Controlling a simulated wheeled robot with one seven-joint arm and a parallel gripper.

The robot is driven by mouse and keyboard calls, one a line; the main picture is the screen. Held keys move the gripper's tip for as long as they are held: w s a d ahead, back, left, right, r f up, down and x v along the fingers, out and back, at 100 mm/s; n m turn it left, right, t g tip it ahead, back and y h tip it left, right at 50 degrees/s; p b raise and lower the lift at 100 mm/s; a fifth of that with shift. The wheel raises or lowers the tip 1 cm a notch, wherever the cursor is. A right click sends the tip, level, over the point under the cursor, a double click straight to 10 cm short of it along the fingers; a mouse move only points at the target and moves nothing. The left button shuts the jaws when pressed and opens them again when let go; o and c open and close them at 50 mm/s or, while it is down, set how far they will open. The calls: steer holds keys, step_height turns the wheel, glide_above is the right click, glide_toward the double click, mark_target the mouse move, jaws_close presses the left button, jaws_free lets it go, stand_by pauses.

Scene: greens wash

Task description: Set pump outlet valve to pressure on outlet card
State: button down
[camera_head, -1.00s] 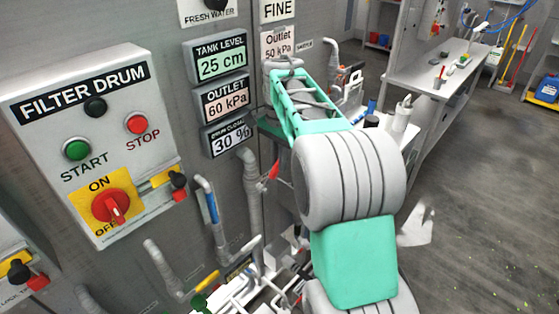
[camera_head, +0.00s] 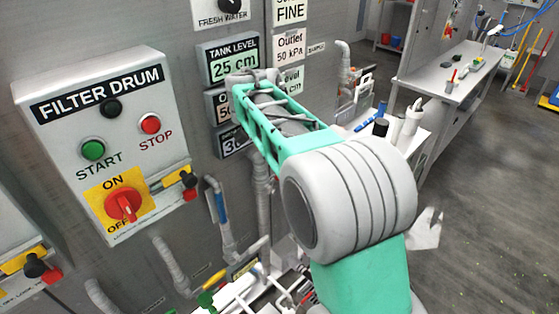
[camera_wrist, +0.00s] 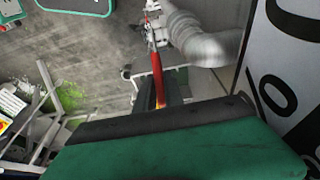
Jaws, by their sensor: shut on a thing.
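The outlet card (camera_head: 289,46) on the wall reads "Outlet 50 kPa". The outlet display (camera_head: 219,107) is partly covered by my arm; its first visible digit looks like a 5. In the wrist view a red valve lever (camera_wrist: 156,60) beside a grey pipe runs down to my gripper (camera_wrist: 159,98), which is shut on it. The fingertips are largely hidden behind the gripper's green and dark body. In the head view my arm hides both the lever and the gripper.
The filter drum panel (camera_head: 105,130) with its buttons and red switch is at the left. The tank level display (camera_head: 232,63) reads 25 cm. Pipes rise along the wall below. A grey bench (camera_head: 455,80) stands at the back right, with open floor in front.

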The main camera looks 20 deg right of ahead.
steer(key=c, duration=1.4)
jaws_free()
steer(key=shift+c, duration=0.2)
steer(key=p+v, duration=0.2)
steer(key=v, duration=0.5)
steer(key=shift+r, duration=0.4)
steer(key=shift+s, duration=0.1)
